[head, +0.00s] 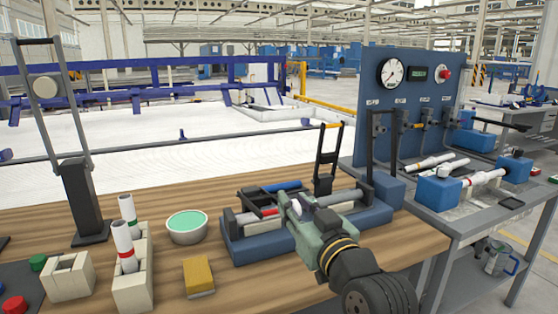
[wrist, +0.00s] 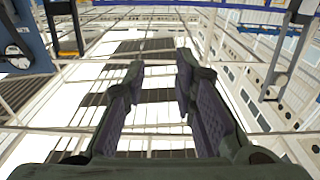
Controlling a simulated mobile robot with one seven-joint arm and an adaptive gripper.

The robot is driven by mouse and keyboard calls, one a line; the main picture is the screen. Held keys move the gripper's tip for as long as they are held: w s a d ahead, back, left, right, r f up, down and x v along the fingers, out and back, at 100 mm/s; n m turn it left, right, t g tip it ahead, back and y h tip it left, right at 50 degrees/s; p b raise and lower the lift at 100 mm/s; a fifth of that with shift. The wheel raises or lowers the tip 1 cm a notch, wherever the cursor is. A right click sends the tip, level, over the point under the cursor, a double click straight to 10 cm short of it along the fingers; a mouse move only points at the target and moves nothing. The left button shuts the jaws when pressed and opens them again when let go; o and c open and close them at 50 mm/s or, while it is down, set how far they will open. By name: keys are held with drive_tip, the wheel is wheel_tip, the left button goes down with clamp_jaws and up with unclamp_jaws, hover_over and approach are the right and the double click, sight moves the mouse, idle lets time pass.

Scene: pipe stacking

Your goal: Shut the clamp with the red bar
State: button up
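The clamp fixture (head: 240,246) is a blue base on the wooden table in the head view. A short red bar (head: 267,211) shows on its left part, just left of my gripper; the rest of that clamp is partly hidden. A blue bar (head: 283,186) lies behind it. A black ladder-like frame (head: 327,160) stands upright at the fixture's back. My grey-green gripper (head: 291,199) is in front of the fixture in the head view, fingers up and to the left. In the wrist view my gripper (wrist: 160,62) has its fingers apart with nothing between them. Contact with the red bar cannot be told.
A green-topped bowl (head: 187,226), a yellow block (head: 198,276) and pale holders (head: 133,280) with upright pipes stand left of the fixture. A tall black frame (head: 80,200) stands farther left. A blue gauge panel (head: 408,80) and grey bench (head: 470,220) are at right.

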drive_tip(key=shift+r+g+p, duration=0.5)
drive_tip(key=shift+r+p, duration=0.3)
drive_tip(key=shift+p, duration=0.2)
drive_tip(key=shift+c, duration=1.3)
drive_tip(key=shift+w+a+f, duration=0.1)
drive_tip(key=shift+w+f, duration=0.05)
drive_tip(key=shift+f, duration=0.1)
clamp_jaws()
drive_tip(key=p+x, duration=0.3)
drive_tip(key=x, duration=0.6)
drive_tip(key=shift+w+a+f, duration=0.1)
drive_tip(key=shift+w, duration=0.05)
drive_tip(key=shift+s+f, duration=0.25)
drive_tip(key=shift+f, duration=0.9)
drive_tip(key=shift+s+d+f, duration=0.15)
drive_tip(key=shift+s+f, duration=0.05)
drive_tip(key=shift+f, duration=0.2)
drive_tip(key=shift+s+d+f, duration=0.15)
drive_tip(key=shift+s+f, duration=0.05)
drive_tip(key=shift+f, duration=0.2)
drive_tip(key=shift+f, duration=0.1)
